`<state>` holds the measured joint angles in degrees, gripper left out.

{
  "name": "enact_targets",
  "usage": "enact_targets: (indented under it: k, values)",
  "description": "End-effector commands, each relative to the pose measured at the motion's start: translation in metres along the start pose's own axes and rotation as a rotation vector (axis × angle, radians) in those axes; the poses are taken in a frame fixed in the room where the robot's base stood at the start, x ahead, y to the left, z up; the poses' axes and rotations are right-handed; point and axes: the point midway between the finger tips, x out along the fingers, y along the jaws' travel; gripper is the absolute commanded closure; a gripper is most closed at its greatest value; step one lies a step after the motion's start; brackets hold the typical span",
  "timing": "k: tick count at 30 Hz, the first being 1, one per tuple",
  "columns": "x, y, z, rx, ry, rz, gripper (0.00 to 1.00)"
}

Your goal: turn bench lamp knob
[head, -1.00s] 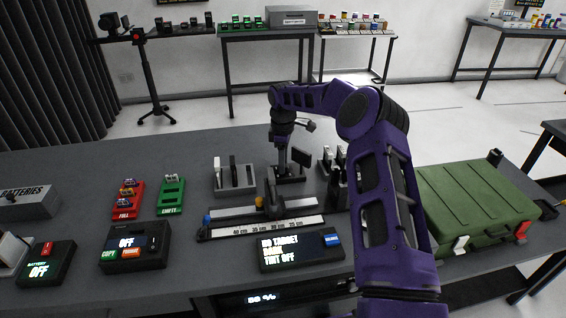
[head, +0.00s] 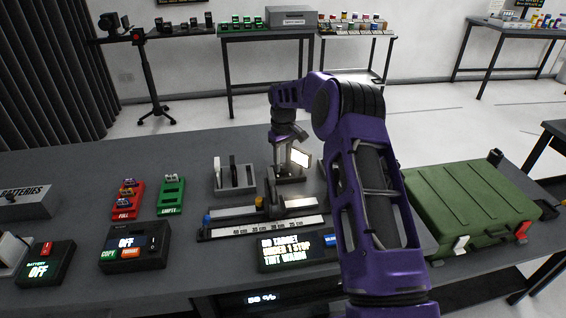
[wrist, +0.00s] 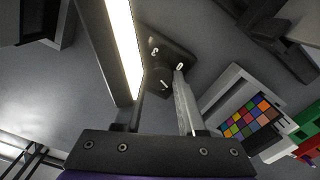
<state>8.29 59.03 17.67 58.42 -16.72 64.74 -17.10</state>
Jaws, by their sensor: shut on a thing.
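The bench lamp (head: 300,157) stands in the middle of the table, and its panel glows warm white. In the wrist view the lit panel (wrist: 125,45) runs along the left finger. The dark lamp knob (wrist: 162,82) sits on the lamp base (wrist: 172,53), with small white marks around it. My gripper (wrist: 162,88) points down at the base with a finger on each side of the knob, shut on it. In the head view my gripper (head: 285,150) is partly hidden by the lamp and my wrist.
A display (head: 298,250) with lit text stands at the table's front. A slide rail (head: 262,225) lies behind it. A grey rack (head: 233,178) stands left of the lamp. A green case (head: 475,200) is at right. A colour chart (wrist: 242,117) shows beside my gripper.

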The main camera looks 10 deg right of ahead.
Motion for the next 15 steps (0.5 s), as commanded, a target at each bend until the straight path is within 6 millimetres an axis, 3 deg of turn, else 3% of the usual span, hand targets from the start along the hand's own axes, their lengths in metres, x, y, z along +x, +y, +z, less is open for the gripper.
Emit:
enact_targets:
  k: [15]
  values:
    - [-0.0007, 0.0004, -0.0005, 0.053, 0.002, 0.001, 1.00]
